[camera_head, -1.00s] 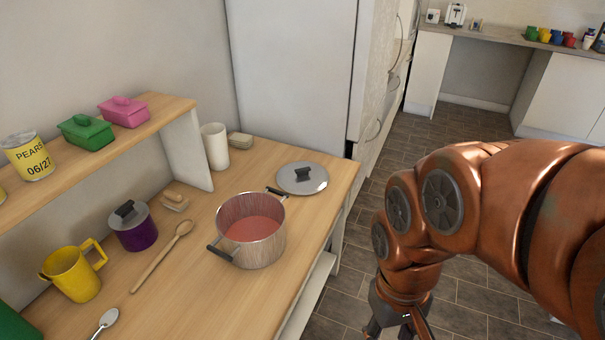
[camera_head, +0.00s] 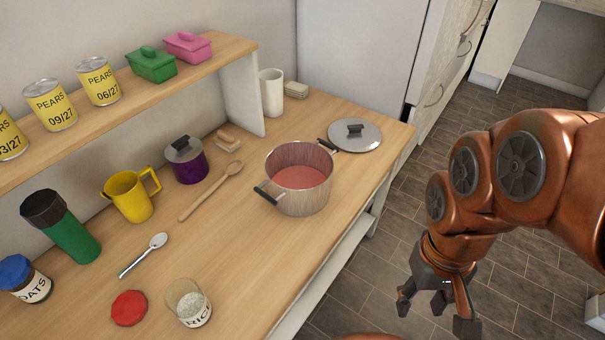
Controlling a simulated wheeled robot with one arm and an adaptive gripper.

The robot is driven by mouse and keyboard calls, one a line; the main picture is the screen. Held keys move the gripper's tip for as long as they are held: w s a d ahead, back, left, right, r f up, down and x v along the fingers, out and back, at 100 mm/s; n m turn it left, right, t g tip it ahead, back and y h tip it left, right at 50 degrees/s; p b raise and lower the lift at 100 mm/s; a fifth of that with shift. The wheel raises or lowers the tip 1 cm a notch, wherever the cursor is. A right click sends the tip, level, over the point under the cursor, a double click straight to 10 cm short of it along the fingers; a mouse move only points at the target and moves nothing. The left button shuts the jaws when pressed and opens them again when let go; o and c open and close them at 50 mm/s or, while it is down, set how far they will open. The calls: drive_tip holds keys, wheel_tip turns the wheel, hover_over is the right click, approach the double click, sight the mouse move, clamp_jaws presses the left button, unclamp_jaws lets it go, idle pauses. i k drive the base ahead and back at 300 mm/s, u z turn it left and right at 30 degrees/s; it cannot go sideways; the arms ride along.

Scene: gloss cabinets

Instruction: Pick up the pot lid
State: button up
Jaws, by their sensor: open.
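The pot lid (camera_head: 363,138) is a round grey metal disc with a dark knob. It lies on the wooden counter near its far right corner, behind the pot. The pot (camera_head: 301,195) is open, with reddish contents and two dark handles; its far handle is close to the lid's left edge, and I cannot tell whether they touch. My gripper (camera_head: 436,306) is open and empty, pointing down over the floor. It is right of the counter's edge, nearer to me than the lid and well apart from it.
A shelf (camera_head: 193,87) holds cans and butter dishes. The floor (camera_head: 362,272) beside the counter is clear.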

sight(353, 134)
drive_tip(key=z, duration=1.5)
drive_tip(key=i, duration=1.75)
drive_tip(key=u, duration=3.5)
